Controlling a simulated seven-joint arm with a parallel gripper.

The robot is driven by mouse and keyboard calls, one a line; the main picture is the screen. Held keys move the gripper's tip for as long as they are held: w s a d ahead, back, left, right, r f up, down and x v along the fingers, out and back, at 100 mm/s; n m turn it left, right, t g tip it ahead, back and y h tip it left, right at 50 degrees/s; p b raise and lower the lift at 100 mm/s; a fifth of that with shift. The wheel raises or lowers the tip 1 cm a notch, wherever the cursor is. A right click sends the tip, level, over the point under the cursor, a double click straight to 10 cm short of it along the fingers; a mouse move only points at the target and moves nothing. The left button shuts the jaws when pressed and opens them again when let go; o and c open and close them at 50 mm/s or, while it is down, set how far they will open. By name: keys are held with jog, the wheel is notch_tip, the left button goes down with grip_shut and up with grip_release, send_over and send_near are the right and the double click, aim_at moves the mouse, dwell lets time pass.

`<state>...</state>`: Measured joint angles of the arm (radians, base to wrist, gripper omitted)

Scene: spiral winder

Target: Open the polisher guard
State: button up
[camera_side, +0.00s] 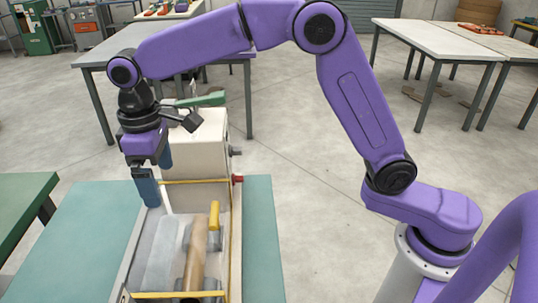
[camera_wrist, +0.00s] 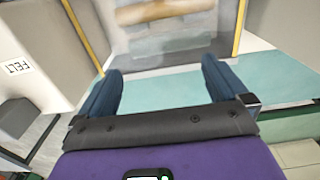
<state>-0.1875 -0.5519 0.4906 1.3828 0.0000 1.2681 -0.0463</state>
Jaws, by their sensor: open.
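The polisher (camera_side: 200,145) is a cream machine on a teal bench in the side view. Its clear guard (camera_side: 158,245), with yellow edge strips, lies over a brown roller and a pale roller, so it looks closed. A yellow handle (camera_side: 214,220) stands up at the guard's right side. My gripper (camera_side: 158,186) has blue fingers and points down above the guard's far left corner, well left of the handle. In the wrist view my gripper (camera_wrist: 163,75) is open with nothing between its fingers. The clear panel (camera_wrist: 165,55) shows beyond them there. I cannot tell whether a finger touches the guard.
A red button (camera_side: 238,180) and a dark knob (camera_side: 236,152) stick out of the machine's right side. A white FELT label (camera_wrist: 17,68) shows in the wrist view. The teal bench (camera_side: 75,240) is clear left of the machine. A grey table (camera_side: 180,65) stands behind.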

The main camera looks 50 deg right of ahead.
jog(key=s+d+f, duration=0.2)
jog(key=f, duration=0.1)
jog(key=s+d+f, duration=0.2)
jog(key=f, duration=0.1)
jog(key=s+d+f, duration=0.2)
jog(key=f, duration=0.1)
jog(key=shift+s+d+f, duration=0.15)
jog(key=shift+s+d, duration=0.1)
notch_tip(320, 180, up, 17)
jog(key=s+d+f+n, duration=0.1)
jog(key=s+d+f, duration=0.3)
jog(key=s+d, duration=0.3)
jog(key=shift+s+f+n, duration=0.15)
jog(key=shift+s+n, duration=0.15)
jog(key=shift+s, duration=0.45)
jog(key=shift+d, duration=0.1)
jog(key=m, duration=0.2)
send_near(213, 212)
notch_tip(213, 212, down, 10)
jog(key=shift+f, duration=0.25)
dwell(0.8)
